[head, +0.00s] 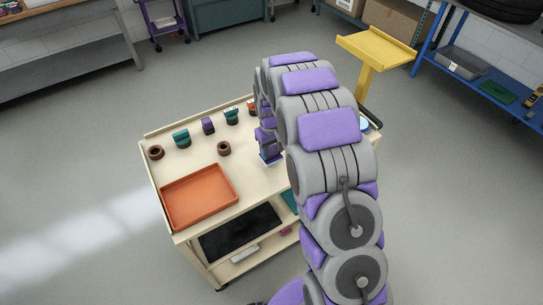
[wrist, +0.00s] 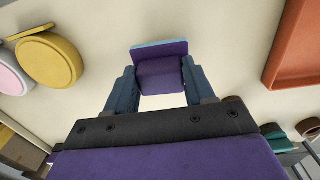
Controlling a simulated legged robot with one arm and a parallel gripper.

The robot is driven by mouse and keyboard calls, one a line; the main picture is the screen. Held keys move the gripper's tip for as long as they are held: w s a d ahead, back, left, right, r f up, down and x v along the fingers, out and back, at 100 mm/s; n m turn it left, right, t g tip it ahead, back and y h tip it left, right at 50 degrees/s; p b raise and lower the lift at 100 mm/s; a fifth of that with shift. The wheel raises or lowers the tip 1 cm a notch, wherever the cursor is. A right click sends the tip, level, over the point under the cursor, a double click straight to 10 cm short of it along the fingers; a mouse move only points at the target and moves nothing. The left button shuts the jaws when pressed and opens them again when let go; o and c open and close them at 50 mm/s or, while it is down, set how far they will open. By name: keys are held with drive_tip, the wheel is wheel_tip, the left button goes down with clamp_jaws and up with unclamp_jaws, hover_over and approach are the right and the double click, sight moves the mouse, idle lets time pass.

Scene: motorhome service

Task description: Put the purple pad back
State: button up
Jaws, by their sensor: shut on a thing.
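The purple pad (wrist: 162,72) is a small block with a light blue edge along its far side. My gripper (wrist: 158,85) is shut on it, with one dark blue finger at each side. In the head view my gripper (head: 268,148) points down over the cream cart top (head: 262,190), right of the orange tray. The pad's pale lower edge shows there, close to the cart top; I cannot tell whether it touches. My arm hides the cart's right part in the head view. Another small purple piece (head: 208,125) stands in the row along the cart's back.
The orange tray (head: 200,197) is empty at the cart's front left. Teal pieces (head: 181,138) and brown rings (head: 224,148) stand behind it. A yellow disc (wrist: 48,60) and a pink disc (wrist: 12,75) lie at left in the wrist view. A yellow stand (head: 375,48) is beyond the cart.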

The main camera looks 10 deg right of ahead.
sight(271, 150)
drive_tip(key=shift+f+b, duration=0.6)
drive_tip(key=shift+f, duration=1.15)
drive_tip(key=shift+c, duration=0.4)
drive_tip(key=o, duration=1.4)
drive_tip(key=shift+s, duration=0.1)
drive_tip(key=shift+c, duration=0.2)
drive_tip(key=shift+o, duration=0.6)
drive_tip(key=shift+f, duration=0.15)
drive_tip(key=shift+r, duration=0.2)
